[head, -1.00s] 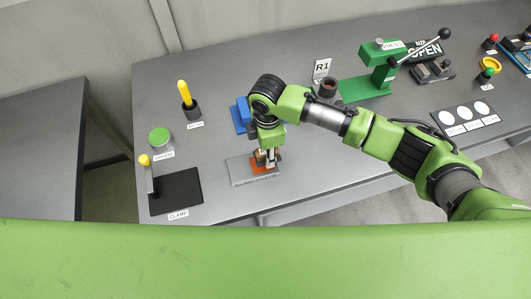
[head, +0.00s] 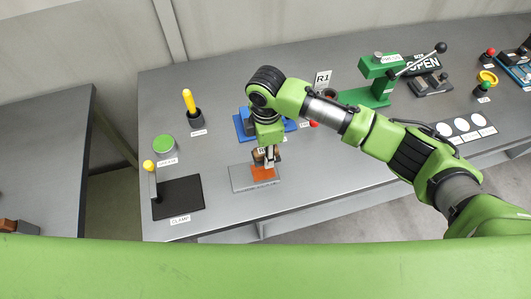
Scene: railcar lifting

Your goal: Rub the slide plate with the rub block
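The slide plate (head: 240,180) is a flat grey plate with a label along its front edge, near the front of the main table. An orange-brown patch (head: 263,174) shows on its right part. My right gripper (head: 266,158) points down over the far right part of the plate. It appears shut on a small brown block (head: 258,155), which I take for the rub block; the fingers partly hide it. I cannot tell whether the block touches the plate. My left gripper is not in view.
A blue fixture (head: 241,127) stands just behind my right gripper. A black clamp pad (head: 180,197) and a green disc (head: 163,143) lie to the left. A yellow-handled tool (head: 189,102) stands farther back. A green press (head: 380,72) stands at the back right.

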